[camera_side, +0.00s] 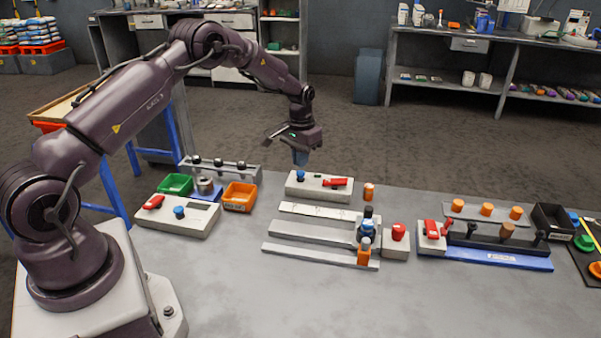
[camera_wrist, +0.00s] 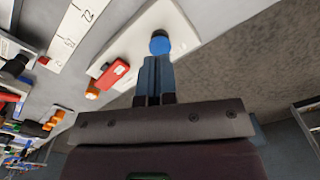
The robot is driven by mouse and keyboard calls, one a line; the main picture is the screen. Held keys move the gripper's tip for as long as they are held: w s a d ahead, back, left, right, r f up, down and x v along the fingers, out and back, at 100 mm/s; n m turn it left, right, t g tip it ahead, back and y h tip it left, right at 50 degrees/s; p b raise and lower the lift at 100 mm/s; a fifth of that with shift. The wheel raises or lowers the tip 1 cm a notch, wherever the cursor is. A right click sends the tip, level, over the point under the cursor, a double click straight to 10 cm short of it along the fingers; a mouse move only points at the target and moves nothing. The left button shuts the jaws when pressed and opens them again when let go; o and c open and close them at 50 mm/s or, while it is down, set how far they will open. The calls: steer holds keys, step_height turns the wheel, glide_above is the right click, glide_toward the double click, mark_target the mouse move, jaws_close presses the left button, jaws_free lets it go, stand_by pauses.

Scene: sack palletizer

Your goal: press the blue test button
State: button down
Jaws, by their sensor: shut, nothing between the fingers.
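A blue button (camera_side: 300,175) stands at the left end of a pale box (camera_side: 318,190) at the table's back edge. A red switch (camera_side: 335,182) is on the same box. My gripper (camera_side: 300,163) is shut and empty, pointing down just above this button, with a small gap seeming to show. In the wrist view the blue button (camera_wrist: 159,43) shows right beyond the tips of my shut fingers (camera_wrist: 156,60); contact cannot be told there. A second blue button (camera_side: 179,211) is on another pale box at the left, away from my gripper.
An orange cylinder (camera_side: 369,191) stands right of the box. A white ruled strip (camera_side: 316,210) and grey rails lie in front. Green (camera_side: 175,184) and orange (camera_side: 240,197) bins are at the left. The front of the table is clear.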

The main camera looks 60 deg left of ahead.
mark_target(301, 173)
steer(key=shift+f, duration=0.2)
steer(key=shift+f, duration=1.35)
steer(key=shift+r, duration=1)
step_height(301, 173, up, 7)
stand_by(0.4)
